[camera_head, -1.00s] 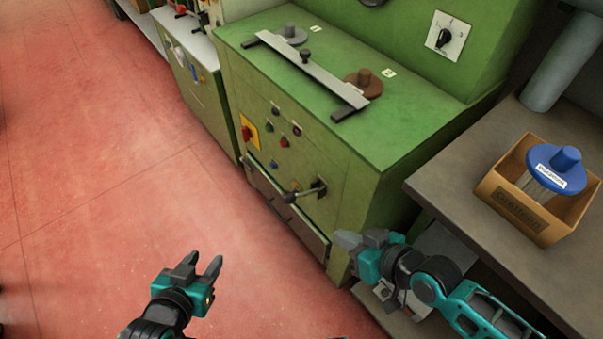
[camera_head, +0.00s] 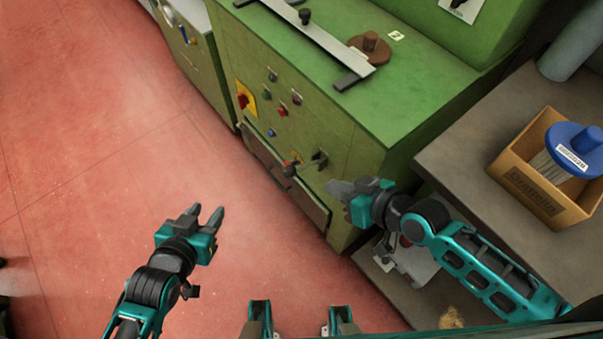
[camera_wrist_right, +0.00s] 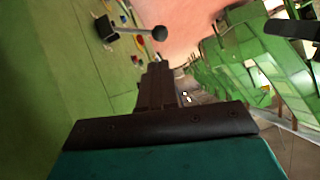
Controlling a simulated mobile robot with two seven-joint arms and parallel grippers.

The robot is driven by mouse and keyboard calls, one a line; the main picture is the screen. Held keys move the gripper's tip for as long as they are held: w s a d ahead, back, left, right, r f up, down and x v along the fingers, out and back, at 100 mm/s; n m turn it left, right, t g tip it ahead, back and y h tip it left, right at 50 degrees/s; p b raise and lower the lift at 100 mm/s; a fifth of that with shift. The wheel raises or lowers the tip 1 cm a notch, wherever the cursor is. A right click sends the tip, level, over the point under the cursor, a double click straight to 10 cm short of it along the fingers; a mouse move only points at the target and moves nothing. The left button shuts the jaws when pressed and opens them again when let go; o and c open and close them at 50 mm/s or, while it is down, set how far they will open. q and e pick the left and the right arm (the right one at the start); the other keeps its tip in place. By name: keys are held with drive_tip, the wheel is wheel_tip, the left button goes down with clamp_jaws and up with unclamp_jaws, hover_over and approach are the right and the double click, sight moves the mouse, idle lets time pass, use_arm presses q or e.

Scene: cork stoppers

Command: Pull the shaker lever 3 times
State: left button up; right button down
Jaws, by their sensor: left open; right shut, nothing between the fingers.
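The shaker lever (camera_head: 304,163) sticks out of the front of the green machine (camera_head: 330,125), from a dark mount toward the lower left, with a ball knob at its end. In the right wrist view the lever (camera_wrist_right: 135,30) shows at the top, with a black ball knob beyond the fingers. My right gripper (camera_head: 340,188) is shut and empty, just below and right of the lever's mount, apart from the lever. Its fingers (camera_wrist_right: 157,82) show in the wrist view. My left gripper (camera_head: 206,214) is open and empty over the red floor, left of the machine.
A metal bar and a brown knobbed disc (camera_head: 371,47) are on the machine's top. Several buttons and a red switch (camera_head: 243,101) sit on its front. A grey bench (camera_head: 462,160) at right bears a cardboard box (camera_head: 523,190) with a blue-topped item.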

sight(294, 173)
drive_tip(key=b+x, duration=0.2)
drive_tip(key=x, duration=0.9)
drive_tip(key=shift+w+a+f, duration=0.2)
drive_tip(key=shift+a, duration=0.05)
drive_tip(key=shift+w+a, duration=0.1)
drive_tip(key=shift+f+b, duration=0.15)
drive_tip(key=shift+b, duration=0.15)
drive_tip(key=shift+f, duration=0.1)
